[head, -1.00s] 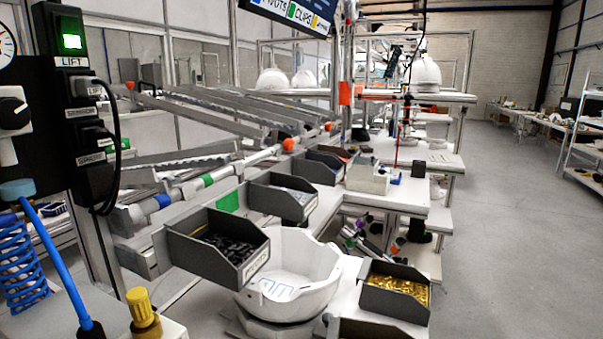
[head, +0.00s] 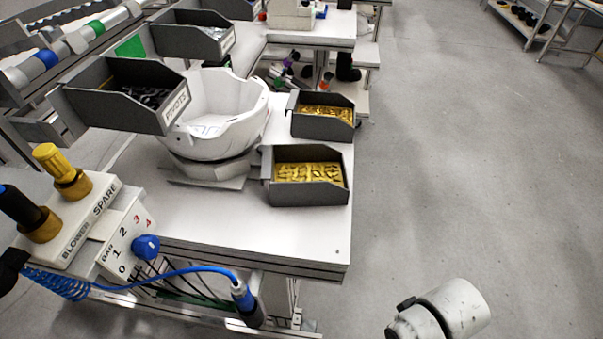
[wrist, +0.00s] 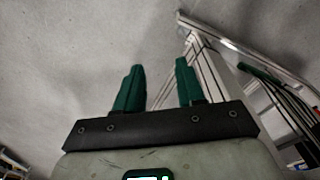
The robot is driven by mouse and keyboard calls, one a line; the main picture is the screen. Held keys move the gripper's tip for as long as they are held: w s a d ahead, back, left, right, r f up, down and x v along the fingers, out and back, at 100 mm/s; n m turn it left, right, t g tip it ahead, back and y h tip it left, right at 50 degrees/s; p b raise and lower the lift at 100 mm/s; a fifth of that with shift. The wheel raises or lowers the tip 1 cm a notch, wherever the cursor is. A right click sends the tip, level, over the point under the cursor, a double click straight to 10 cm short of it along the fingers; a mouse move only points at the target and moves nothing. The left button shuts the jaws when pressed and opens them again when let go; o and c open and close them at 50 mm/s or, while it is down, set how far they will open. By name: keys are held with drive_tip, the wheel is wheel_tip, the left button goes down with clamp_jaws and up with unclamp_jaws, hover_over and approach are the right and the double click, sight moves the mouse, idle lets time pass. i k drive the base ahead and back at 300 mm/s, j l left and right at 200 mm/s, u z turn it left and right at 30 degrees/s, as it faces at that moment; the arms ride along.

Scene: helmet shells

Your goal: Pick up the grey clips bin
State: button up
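Two dark grey bins with gold pieces inside stand on the white bench top in the head view. The nearer bin (head: 308,194) is close to the bench's right edge. The farther bin (head: 320,128) stands just behind it. No label is readable on either, so I cannot tell which is the clips bin. My gripper (wrist: 160,66) shows in the wrist view with two green fingers apart and nothing between them. It points at grey floor beside a metal bench frame, away from the bins. The head view shows only a white part of my arm at the bottom right.
A white helmet shell (head: 222,118) sits on a stand left of the gold-filled bins. A grey bin labelled PIVOTS (head: 178,108) with dark parts hangs at its left. The front bench top (head: 260,232) is clear. A blower and spare fitting block (head: 90,210) stands front left. Open floor lies right.

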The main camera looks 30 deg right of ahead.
sight(308, 175)
drive_tip(key=l+z, duration=0.15)
drive_tip(key=l, duration=0.25)
drive_tip(key=i+l+z, duration=0.1)
drive_tip(key=l, duration=0.35)
drive_tip(key=i+l+z, duration=0.15)
drive_tip(key=l, duration=0.25)
drive_tip(key=k, duration=0.05)
